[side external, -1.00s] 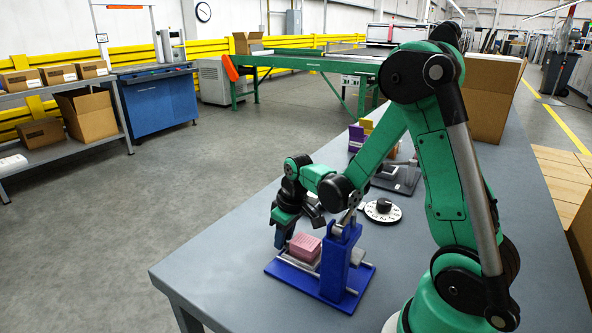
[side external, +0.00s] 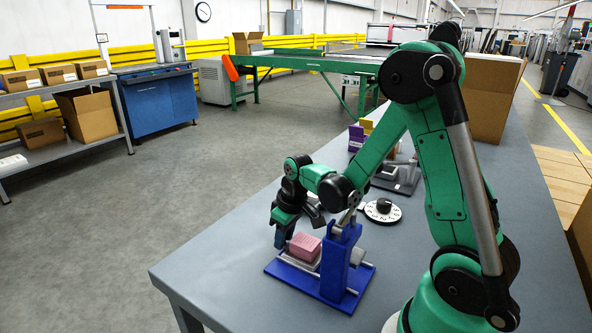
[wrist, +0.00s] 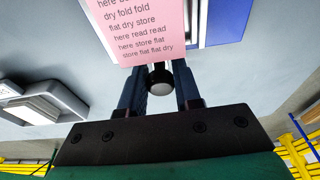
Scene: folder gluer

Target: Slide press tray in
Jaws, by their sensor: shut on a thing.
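The blue press (side external: 336,262) stands on a blue base with metal rails near the table's front edge. Its pale press tray (side external: 308,265) lies on the rails, on the left side of the upright. A pink printed block (side external: 305,246) sits on the tray; it also shows in the wrist view (wrist: 140,30), at the top. My gripper (side external: 281,240) is at the tray's outer left end, low beside the pink block. In the wrist view its two fingers (wrist: 159,77) are shut on a round, dark and silver knob (wrist: 159,78) below the block's edge. The knob's link to the tray is hidden.
A white dial with a black knob (side external: 382,210) lies behind the press. A dark grey device (side external: 398,178) and a purple holder (side external: 356,138) stand farther back. A large cardboard box (side external: 492,100) is at the far right. The table left of the press is clear.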

